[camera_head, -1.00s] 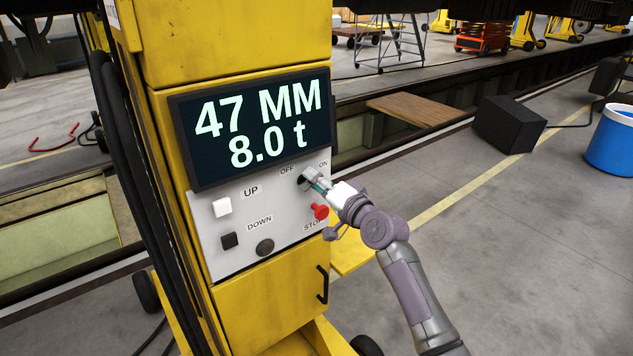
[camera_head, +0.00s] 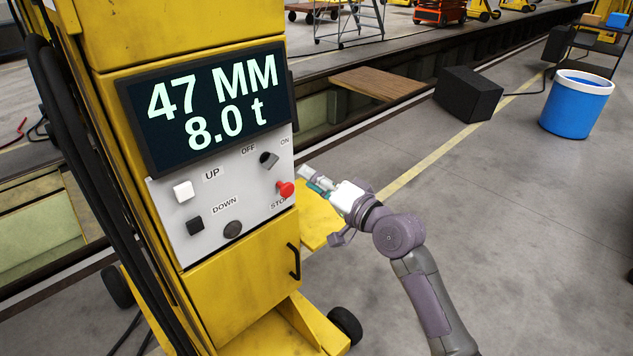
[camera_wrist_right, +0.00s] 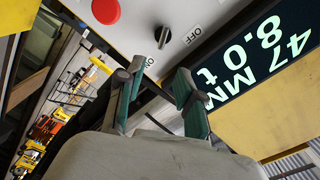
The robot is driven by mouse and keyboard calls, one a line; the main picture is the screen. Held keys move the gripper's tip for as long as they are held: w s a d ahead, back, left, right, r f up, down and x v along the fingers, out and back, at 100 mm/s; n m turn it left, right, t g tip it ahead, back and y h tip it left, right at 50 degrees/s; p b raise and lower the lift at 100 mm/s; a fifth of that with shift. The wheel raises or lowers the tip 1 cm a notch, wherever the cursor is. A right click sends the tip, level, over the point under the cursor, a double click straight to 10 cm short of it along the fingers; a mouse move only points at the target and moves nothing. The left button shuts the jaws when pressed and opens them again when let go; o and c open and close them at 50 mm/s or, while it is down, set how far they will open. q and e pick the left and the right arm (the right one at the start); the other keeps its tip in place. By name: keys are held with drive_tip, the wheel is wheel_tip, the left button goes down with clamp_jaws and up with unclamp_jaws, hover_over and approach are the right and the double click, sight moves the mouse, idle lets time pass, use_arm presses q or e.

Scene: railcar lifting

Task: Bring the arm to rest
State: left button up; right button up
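My right gripper (camera_head: 308,178) is in the air just right of the control panel (camera_head: 193,230) on the yellow lifting column. It stands apart from the panel. In the right wrist view its two fingers (camera_wrist_right: 160,75) are spread with nothing between them. The black rotary switch (camera_head: 269,159) with OFF and ON labels is free of the gripper; it also shows in the right wrist view (camera_wrist_right: 162,37). The red STOP button (camera_head: 285,189) is near the fingertips in the head picture. The display (camera_head: 212,105) reads 47 MM and 8.0 t. My left gripper is out of view.
The yellow column (camera_head: 238,311) has a wheeled base and a door handle (camera_head: 294,262). A wooden board (camera_head: 377,84) lies over the rail pit. A black box (camera_head: 468,94) and a blue bin (camera_head: 576,105) stand behind. The grey floor at right is open.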

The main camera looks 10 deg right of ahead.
drive_tip(key=shift+s+d, duration=0.25)
drive_tip(key=shift+s, duration=0.15)
wheel_tip(320, 180, down, 13)
drive_tip(key=w+d+g+h, duration=0.1)
drive_tip(key=d+h, duration=0.2)
drive_tip(key=s+d+f+g+h+b, duration=0.15)
drive_tip(key=s+f, duration=0.25)
drive_tip(key=f, duration=0.8)
drive_tip(key=s+d+f+n+g+h, duration=0.1)
drive_tip(key=s+d+f+g+h, duration=0.3)
drive_tip(key=f, duration=0.8)
drive_tip(key=s+d+f+t+y+b, duration=0.1)
drive_tip(key=s+f, duration=0.4)
drive_tip(key=f, duration=0.6)
drive_tip(key=s+d+f+n+g+h, duration=0.1)
drive_tip(key=s+d+f+n+g, duration=0.1)
drive_tip(key=s+f, duration=0.6)
drive_tip(key=s+d+f+n+g+h+b, duration=0.1)
drive_tip(key=s+f, duration=0.7)
drive_tip(key=s, duration=1.2)
drive_tip(key=s+d+f+n+g+h, duration=0.1)
drive_tip(key=s+f+g, duration=0.4)
drive_tip(key=s, duration=0.9)
wheel_tip(320, 180, down, 3)
drive_tip(key=shift+s+d+n+b, duration=0.2)
drive_tip(key=shift+d+n+b, duration=0.2)
drive_tip(key=shift+d+n, duration=0.65)
drive_tip(key=shift+a, duration=0.15)
